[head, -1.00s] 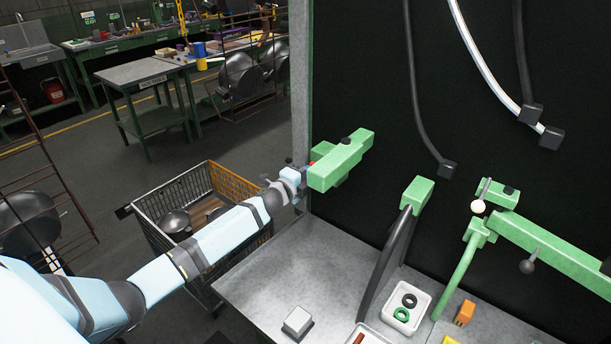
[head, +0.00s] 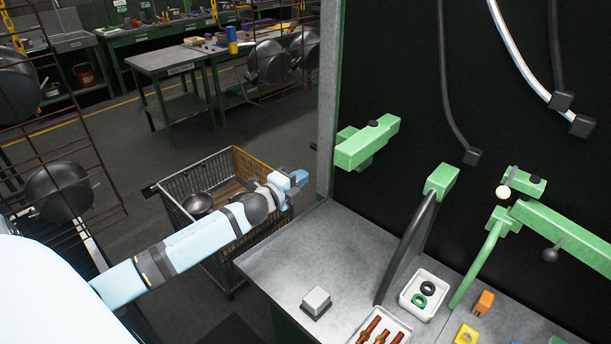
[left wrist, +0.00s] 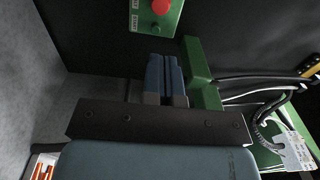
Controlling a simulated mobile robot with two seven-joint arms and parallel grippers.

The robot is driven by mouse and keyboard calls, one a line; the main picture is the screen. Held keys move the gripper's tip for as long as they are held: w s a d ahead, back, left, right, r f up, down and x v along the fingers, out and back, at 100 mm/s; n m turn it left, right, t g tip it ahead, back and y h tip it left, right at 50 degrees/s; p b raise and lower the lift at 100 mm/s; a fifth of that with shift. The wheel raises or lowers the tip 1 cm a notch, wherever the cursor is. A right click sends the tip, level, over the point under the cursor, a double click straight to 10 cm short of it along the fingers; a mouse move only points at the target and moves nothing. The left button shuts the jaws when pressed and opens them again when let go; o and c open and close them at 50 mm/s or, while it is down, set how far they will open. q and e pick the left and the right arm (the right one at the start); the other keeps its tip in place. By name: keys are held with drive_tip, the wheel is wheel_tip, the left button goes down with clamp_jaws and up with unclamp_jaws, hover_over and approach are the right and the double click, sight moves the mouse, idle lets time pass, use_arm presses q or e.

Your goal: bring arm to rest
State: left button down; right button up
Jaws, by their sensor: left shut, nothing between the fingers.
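My left arm (head: 205,240) reaches in from the left in the head view. Its gripper (head: 300,178) is shut and empty, in front of the wire cart's right side and left of the green fixture (head: 366,145) on the booth's edge. A gap separates the gripper from that fixture. In the left wrist view the blue-grey fingers (left wrist: 166,75) are together with nothing between them. Beyond them is a green box with a red button (left wrist: 160,7). My right gripper is not in view.
A wire cart (head: 245,165) holding a pan (head: 198,203) stands below the arm. Racks with pans stand at left. Floor behind the cart is clear.

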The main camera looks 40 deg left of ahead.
use_arm(q)
drive_tip(key=shift+w+a+f, duration=0.1)
idle(0.3)
drive_tip(key=s+d+f+n+g, duration=0.1)
drive_tip(key=s+d+f+n, duration=0.2)
drive_tip(key=s+d+f, duration=0.3)
drive_tip(key=s+d+f+n+g, duration=0.2)
drive_tip(key=s+d+f+n, duration=0.2)
drive_tip(key=s+d+f, duration=0.1)
drive_tip(key=s+d+f+n+g, duration=0.2)
drive_tip(key=s+d+f+n, duration=0.2)
drive_tip(key=s, duration=0.5)
drive_tip(key=shift+d+f+h+p, duration=0.3)
drive_tip(key=shift+d+f, duration=1)
drive_tip(key=shift+d, duration=0.2)
drive_tip(key=s+d+f+n+g+h, duration=0.1)
drive_tip(key=s+d+f+n+g, duration=0.1)
drive_tip(key=s+d+n, duration=0.3)
drive_tip(key=s+d, duration=0.2)
drive_tip(key=s, duration=0.2)
drive_tip(key=shift+s+d+f, duration=0.25)
drive_tip(key=shift+s, duration=0.05)
